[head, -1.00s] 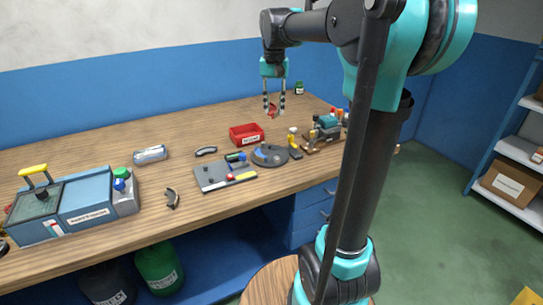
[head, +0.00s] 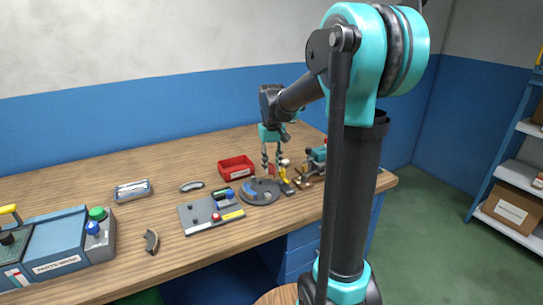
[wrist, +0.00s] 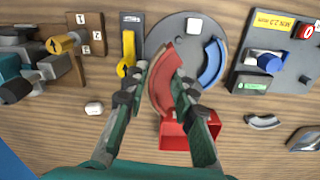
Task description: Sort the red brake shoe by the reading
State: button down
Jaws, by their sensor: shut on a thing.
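My gripper (head: 271,163) is shut on the red brake shoe (wrist: 162,80), a curved red piece held between the two fingertips in the wrist view. In that view the shoe overlaps the edge of a round grey plate (wrist: 172,27); I cannot tell its height above it. The plate carries a blue curved piece (wrist: 213,61) and a small white block. A grey panel (head: 212,212) beside it has a yellow label (wrist: 272,22) reading about "MIN 2.0 mm", a red button and a small green display (wrist: 252,86), whose figures are too small to read.
A red bin (head: 236,167) stands behind the plate. A yellow-handled tool (wrist: 127,66) lies beside the plate, with a wooden-based fixture (wrist: 90,34) further along. Grey curved shoes (head: 151,242) and a silver item (head: 132,190) lie left. A blue box-like machine (head: 60,250) stands far left.

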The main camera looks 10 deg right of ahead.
aim_at(272, 188)
jog(key=shift+f, duration=3.15)
jog(key=shift+f, duration=0.4)
jog(key=c, duration=1.1)
grip_release()
jog(key=shift+c, duration=0.2)
jog(key=shift+w+r, duration=0.1)
jog(key=shift+r, duration=0.05)
jog(key=shift+o, duration=0.8)
jog(key=shift+d+r, duration=0.1)
jog(key=shift+r, duration=3.3)
